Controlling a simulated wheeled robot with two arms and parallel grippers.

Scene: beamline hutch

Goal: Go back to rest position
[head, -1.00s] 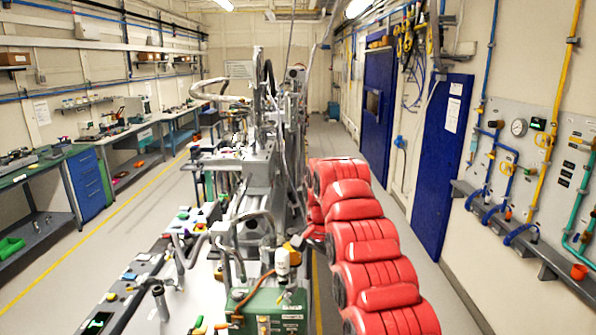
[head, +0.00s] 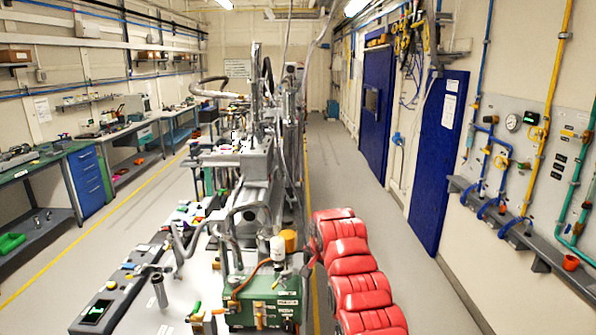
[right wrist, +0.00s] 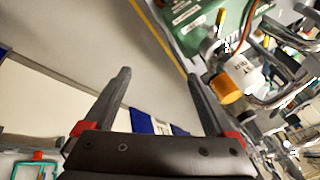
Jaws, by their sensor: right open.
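My red right arm reaches in from the bottom right of the head view, beside the bench. Its gripper (head: 309,266) is small and partly hidden there, near the right side of the green box (head: 262,300). In the right wrist view the two dark fingers of this gripper (right wrist: 160,78) are spread apart, with nothing between them. The green box (right wrist: 205,22) also shows beyond the fingers at the top right of that view. My left gripper is not in view.
The bench (head: 185,290) with metal apparatus fills the middle. A pipe panel (head: 530,160) is on the right wall. The floor (head: 350,170) beyond my arm is clear.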

